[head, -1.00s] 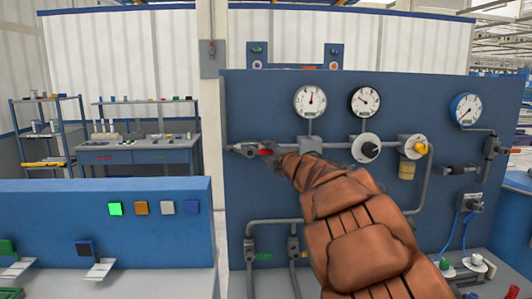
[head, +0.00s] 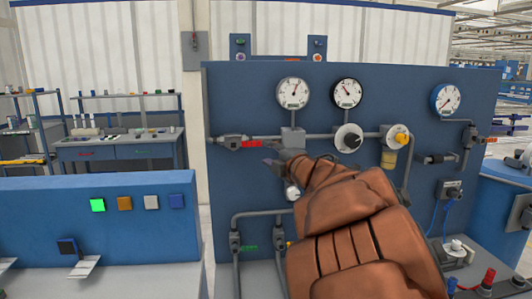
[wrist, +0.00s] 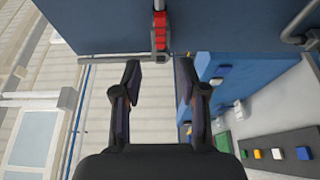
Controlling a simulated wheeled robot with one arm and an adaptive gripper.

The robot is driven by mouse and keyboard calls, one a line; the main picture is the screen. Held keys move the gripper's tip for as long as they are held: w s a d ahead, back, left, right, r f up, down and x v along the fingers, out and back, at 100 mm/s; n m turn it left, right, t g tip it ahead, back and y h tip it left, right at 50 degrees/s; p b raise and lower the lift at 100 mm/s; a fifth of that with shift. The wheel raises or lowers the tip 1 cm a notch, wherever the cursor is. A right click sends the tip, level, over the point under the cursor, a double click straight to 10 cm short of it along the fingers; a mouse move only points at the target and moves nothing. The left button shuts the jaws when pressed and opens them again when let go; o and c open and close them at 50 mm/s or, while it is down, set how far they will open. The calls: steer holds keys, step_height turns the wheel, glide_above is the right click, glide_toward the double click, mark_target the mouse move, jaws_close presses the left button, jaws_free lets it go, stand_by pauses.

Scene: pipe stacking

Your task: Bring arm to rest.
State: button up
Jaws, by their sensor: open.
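My gripper (wrist: 160,85) is open and empty in the wrist view, its two dark fingers spread apart. A red valve handle (wrist: 160,30) on a grey pipe lies beyond the fingertips, apart from them. In the head view the red handle (head: 251,143) sits on the pipe at the upper left of the blue panel (head: 225,190). My arm, in a brown padded cover, reaches up across the panel. The gripper (head: 274,164) shows small at its end, just below and right of the red handle; its fingers are partly hidden there.
Gauges (head: 293,93), a white-and-black knob (head: 348,138) and a yellow knob (head: 400,137) are on the panel around my arm. A lower blue console (head: 70,225) with several coloured buttons stands left. A workbench (head: 120,150) is behind. A gap lies between console and panel.

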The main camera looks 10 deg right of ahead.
steer(key=shift+s+d, duration=0.1)
stand_by(0.3)
steer(key=s+d+f+m+h, duration=0.2)
steer(key=s+d+m+h, duration=0.3)
steer(key=d+m+h, duration=0.4)
steer(key=s+d+f+m+g+h, duration=0.2)
steer(key=s+d+f+m+g, duration=0.5)
steer(key=s+f, duration=0.3)
steer(key=s+a+f+m+g+y, duration=0.2)
steer(key=s+a+f+m+g, duration=0.35)
steer(key=s+f, duration=0.8)
steer(key=s+a+f+g+y, duration=0.1)
steer(key=s+a+g+y, duration=0.1)
steer(key=s+a, duration=0.3)
steer(key=s+a+f+g+y, duration=0.1)
steer(key=s+a+g, duration=0.3)
steer(key=s, duration=1)
steer(key=shift+a+f+y, duration=0.4)
steer(key=shift+a+f, duration=0.25)
steer(key=shift+a, duration=0.45)
steer(key=shift+g, duration=0.25)
